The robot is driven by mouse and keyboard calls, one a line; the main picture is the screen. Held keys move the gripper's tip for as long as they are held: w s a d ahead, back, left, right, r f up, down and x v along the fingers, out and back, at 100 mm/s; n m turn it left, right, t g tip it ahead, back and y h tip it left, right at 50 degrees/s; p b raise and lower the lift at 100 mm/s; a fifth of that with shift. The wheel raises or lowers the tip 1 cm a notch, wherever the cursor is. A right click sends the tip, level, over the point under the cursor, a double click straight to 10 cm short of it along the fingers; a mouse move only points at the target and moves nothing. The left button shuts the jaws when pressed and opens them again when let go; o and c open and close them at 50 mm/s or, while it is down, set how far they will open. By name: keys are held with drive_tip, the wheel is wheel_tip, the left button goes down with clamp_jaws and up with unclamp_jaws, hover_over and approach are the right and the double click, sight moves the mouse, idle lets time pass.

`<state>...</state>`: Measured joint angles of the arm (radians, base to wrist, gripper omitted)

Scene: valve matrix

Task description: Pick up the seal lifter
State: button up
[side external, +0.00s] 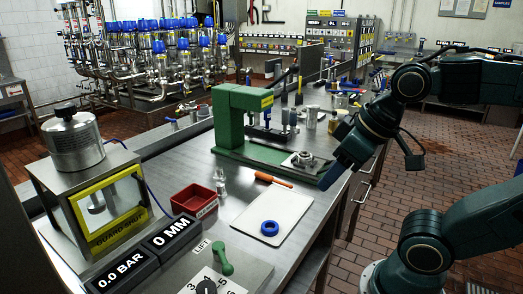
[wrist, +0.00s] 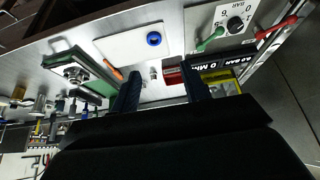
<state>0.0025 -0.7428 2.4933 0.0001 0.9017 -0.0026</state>
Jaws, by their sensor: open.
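An orange-handled tool (side external: 273,180), which I take to be the seal lifter, lies at the far edge of the white board (side external: 285,222) on the steel bench. It also shows in the wrist view (wrist: 114,73), to the left of my fingers. My gripper (side external: 328,182) is above the right edge of the bench, apart from the tool and to its right in the side view. In the wrist view my two dark fingers (wrist: 160,70) stand apart with nothing held between them. The tool's thin end is too small to make out.
A blue ring (side external: 270,228) lies on the white board. A green press frame (side external: 230,120) with a metal fitting (side external: 303,160) stands behind it. A red tray (side external: 194,199), a guarded tester (side external: 100,210) and a green-handled control panel (side external: 222,262) are to the left and front.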

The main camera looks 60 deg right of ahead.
drive_tip(key=w+d+r+g, duration=0.2)
drive_tip(key=w+d+r, duration=0.1)
drive_tip(key=w, duration=0.5)
drive_tip(key=g, duration=0.4)
hover_over(267, 175)
wheel_tip(267, 175, down, 10)
drive_tip(key=shift+s+a+f, duration=0.1)
drive_tip(key=shift+f, duration=0.1)
drive_tip(key=shift+f, duration=4.2)
